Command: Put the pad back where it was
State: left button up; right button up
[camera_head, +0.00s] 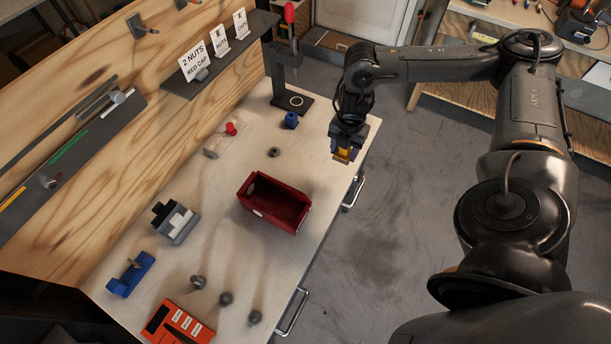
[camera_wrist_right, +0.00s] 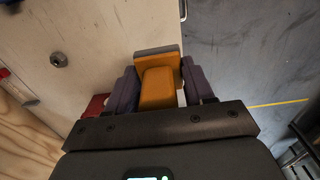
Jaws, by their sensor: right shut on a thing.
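The pad is an orange block with a grey edge, seen in the right wrist view (camera_wrist_right: 157,88); it also shows small and yellow in the head view (camera_head: 343,154). My right gripper (camera_head: 346,146) is shut on it, with a dark finger on each side in the right wrist view (camera_wrist_right: 160,92). The gripper points down near the right edge of the wooden workbench (camera_head: 330,150). I cannot tell how high the pad is above the bench. My left gripper is not in view.
A dark red bin (camera_head: 268,212) stands mid-bench. A black press with a red knob (camera_head: 290,102) and a blue part (camera_head: 291,121) are at the back. A dark nut (camera_head: 273,152) lies behind the bin. Several bolts, a blue holder (camera_head: 128,277) and an orange box (camera_head: 164,326) are in front.

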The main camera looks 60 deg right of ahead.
jog(key=shift+s+d+f, duration=0.3)
jog(key=shift+s+f, duration=0.05)
jog(key=shift+f, duration=0.3)
jog(key=shift+w+a+f+b, duration=0.1)
jog(key=shift+w+f+b, duration=0.05)
jog(key=shift+f+b, duration=0.15)
send_over(308, 170)
notch_tip(308, 170, down, 7)
jog(key=shift+r, duration=0.15)
jog(key=shift+f+b, duration=0.45)
jog(key=shift+f, duration=1.6)
jog(key=shift+f, duration=0.1)
jog(key=o, duration=1)
